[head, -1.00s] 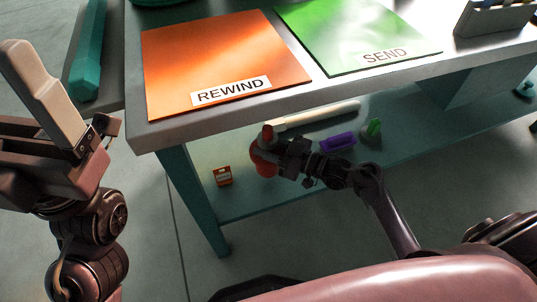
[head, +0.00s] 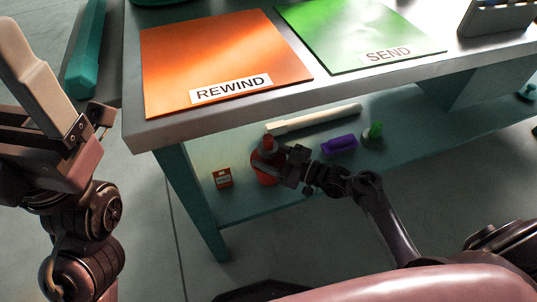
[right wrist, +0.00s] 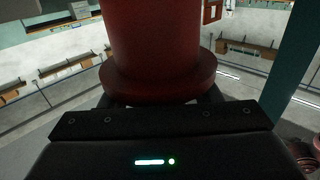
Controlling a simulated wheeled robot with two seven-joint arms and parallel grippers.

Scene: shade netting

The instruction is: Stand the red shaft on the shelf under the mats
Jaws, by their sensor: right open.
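The red shaft (head: 267,175) stands upright on the shelf (head: 240,205) under the orange mat (head: 215,60) and green mat (head: 355,35), near the table's left front leg. My right gripper (head: 275,164) is open at the shaft, reaching in from the right. In the right wrist view the shaft (right wrist: 150,40) rises straight up from a wide round flange, close in front of the gripper. The fingers are mostly hidden there.
On the shelf are a small orange box (head: 223,178) left of the shaft, a long cream rod (head: 315,118) behind, a purple block (head: 339,146) and a green-topped piece (head: 374,135) to the right. The tabletop edge (head: 330,85) overhangs. The shelf's front left is clear.

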